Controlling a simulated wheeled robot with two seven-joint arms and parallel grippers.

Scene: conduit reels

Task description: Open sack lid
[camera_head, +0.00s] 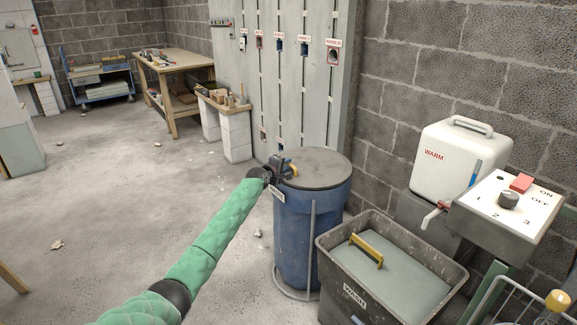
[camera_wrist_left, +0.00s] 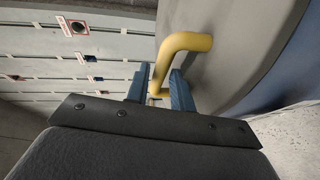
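A blue drum (camera_head: 300,230) stands on the floor near the wall, in a metal frame. Its round grey lid (camera_head: 318,168) lies flat on top and looks closed. A yellow handle (camera_head: 293,169) sits at the lid's left edge. My right gripper is not in view.
A grey bin (camera_head: 340,277) marked WASH, with a yellow-handled lid, stands right of the drum. Beyond it are a white WARM box (camera_head: 455,150) and a control panel (camera_head: 507,207). A workbench (camera_head: 180,80) stands at the back. The floor at left is mostly clear.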

